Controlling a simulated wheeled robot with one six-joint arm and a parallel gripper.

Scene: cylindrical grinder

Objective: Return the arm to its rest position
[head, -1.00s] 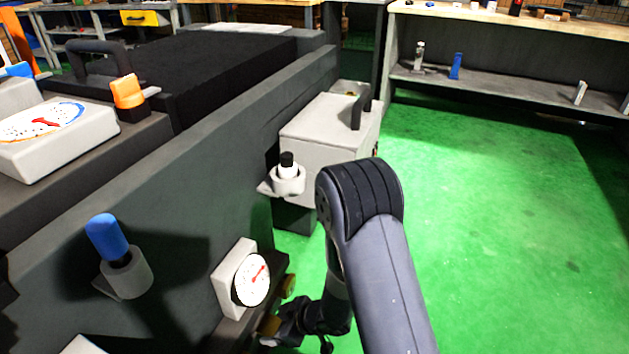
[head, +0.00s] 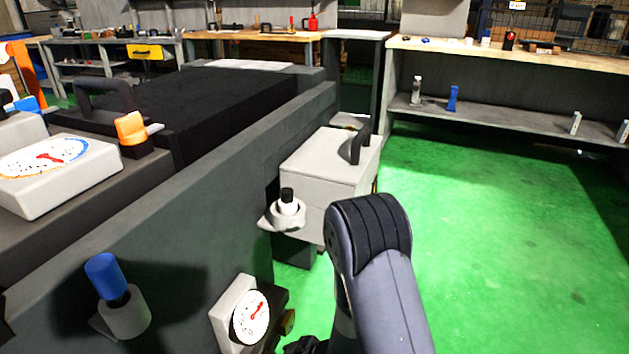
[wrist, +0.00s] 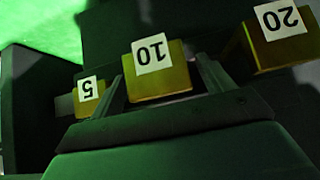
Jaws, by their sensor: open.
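My arm (head: 378,270) rises from the bottom edge in the head view, bent at a dark ribbed joint, to the right of the grey machine wall. Its far end drops out of sight at the bottom edge. In the wrist view my gripper (wrist: 160,70) is open, with a finger on either side of a yellow block marked 10 (wrist: 165,85). I cannot tell whether the fingers touch it. A smaller yellow block marked 5 (wrist: 88,98) is to the left and one marked 20 (wrist: 285,48) to the upper right.
A white dial gauge (head: 250,318) and a blue-topped knob (head: 105,275) are on the machine wall (head: 190,225). A grey box with a handle (head: 318,170) and a black-topped piece in a holder (head: 287,212) stand beyond. Green floor (head: 480,240) is open on the right.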

